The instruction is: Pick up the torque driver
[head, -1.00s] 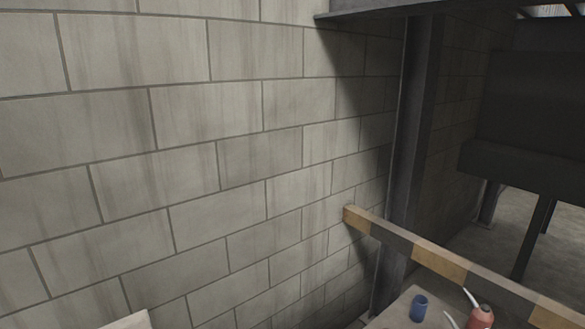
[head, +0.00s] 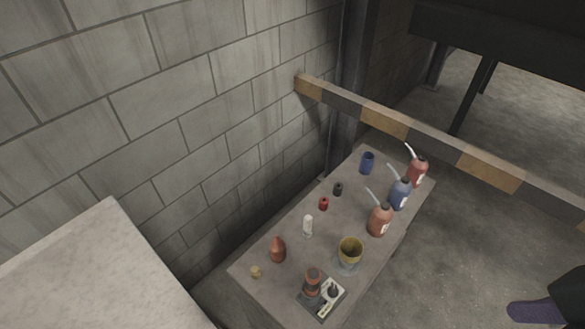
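I cannot single out a torque driver for certain. On the low grey table, a small dark plate (head: 305,302) near the front end carries an orange-and-black upright object (head: 312,281) and a small dark object (head: 333,290), too small to identify. Neither of my grippers shows in the head view.
The table (head: 262,240) also holds red (head: 418,172), blue (head: 400,195) and orange-red (head: 380,220) spouted bottles, a blue cup (head: 367,163), a yellow cup (head: 349,250), a white bottle (head: 308,226) and several small items. A striped beam (head: 385,122) crosses behind. A pale slab (head: 85,275) is lower left.

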